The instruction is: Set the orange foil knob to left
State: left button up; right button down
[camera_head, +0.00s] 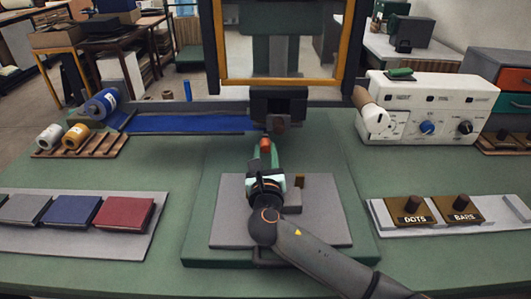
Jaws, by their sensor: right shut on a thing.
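My right gripper (265,178) reaches over the middle of the press bed and is shut on a narrow green piece with an orange-red tip (265,146). The jaws hide its lower part, and I cannot tell whether it stands free or belongs to the press. A white control box (420,98) at the right carries a blue knob (428,128), a black knob (465,127) and a pale dial (384,126). No knob on it looks clearly orange, and no label naming foil is readable. My right gripper is well left of the box. My left gripper is not in view.
The press frame (212,45) stands behind a grey plate (230,222). Blue foil (190,124) runs from a roll (101,104) at the left. Grey, blue and red covers (124,213) lie front left. Blocks marked DOTS (411,215) and BARS (463,213) sit front right.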

jog(key=shift+a, duration=0.1)
dwell(0.7)
jog(key=shift+a, duration=2.35)
jog(key=shift+s, duration=0.1)
jog(key=c, duration=0.6)
grip_release()
jog(key=s+p, duration=0.1)
jog(key=s, duration=1.1)
jog(key=shift+s, duration=0.2)
